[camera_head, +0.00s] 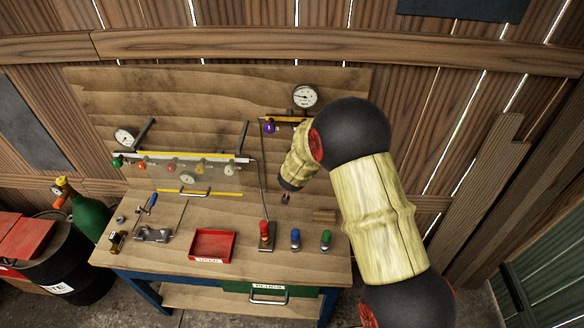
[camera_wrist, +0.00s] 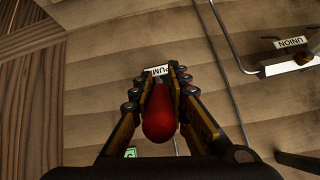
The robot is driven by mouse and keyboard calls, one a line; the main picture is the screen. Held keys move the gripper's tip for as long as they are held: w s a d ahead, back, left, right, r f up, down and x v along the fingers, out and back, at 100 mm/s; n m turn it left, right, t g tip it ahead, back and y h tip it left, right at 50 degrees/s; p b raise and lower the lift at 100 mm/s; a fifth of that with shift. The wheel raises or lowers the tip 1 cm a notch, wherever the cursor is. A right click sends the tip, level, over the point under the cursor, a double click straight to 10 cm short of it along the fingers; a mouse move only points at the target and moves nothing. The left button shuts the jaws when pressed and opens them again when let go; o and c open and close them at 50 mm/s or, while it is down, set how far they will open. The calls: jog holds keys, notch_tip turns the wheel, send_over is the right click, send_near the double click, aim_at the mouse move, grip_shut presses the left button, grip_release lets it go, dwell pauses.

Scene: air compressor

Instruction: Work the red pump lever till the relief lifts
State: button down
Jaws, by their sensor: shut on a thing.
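The red pump lever (camera_wrist: 160,118) has a rounded red grip and shows between my gripper's fingers in the wrist view. My gripper (camera_wrist: 159,85) is shut on it, one dark, yellow-edged finger on each side. A white label (camera_wrist: 157,71) reading "PUM", partly covered, lies just beyond the fingertips. In the head view my arm reaches over the bench and hides most of my gripper and the lever. A round white gauge (camera_head: 305,96) is on the wooden back board; its reading is too small to tell. I cannot make out the relief.
A thin metal pipe (camera_wrist: 225,55) and a fitting labelled UNION (camera_wrist: 291,43) lie right of my gripper in the wrist view. A red tray (camera_head: 212,245) and red, blue (camera_head: 295,239) and green (camera_head: 326,240) capped pieces stand along the bench front (camera_head: 165,262).

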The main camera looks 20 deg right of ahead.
jog(key=shift+w+d+r+g+p, duration=0.1)
jog(key=shift+w+r+g+p, duration=0.25)
jog(key=shift+p, duration=1.75)
jog(key=c, duration=1.7)
grip_release()
jog(key=shift+s, duration=0.15)
jog(key=v, duration=1.2)
jog(key=shift+d+r, duration=0.1)
jog(key=shift+d, duration=0.05)
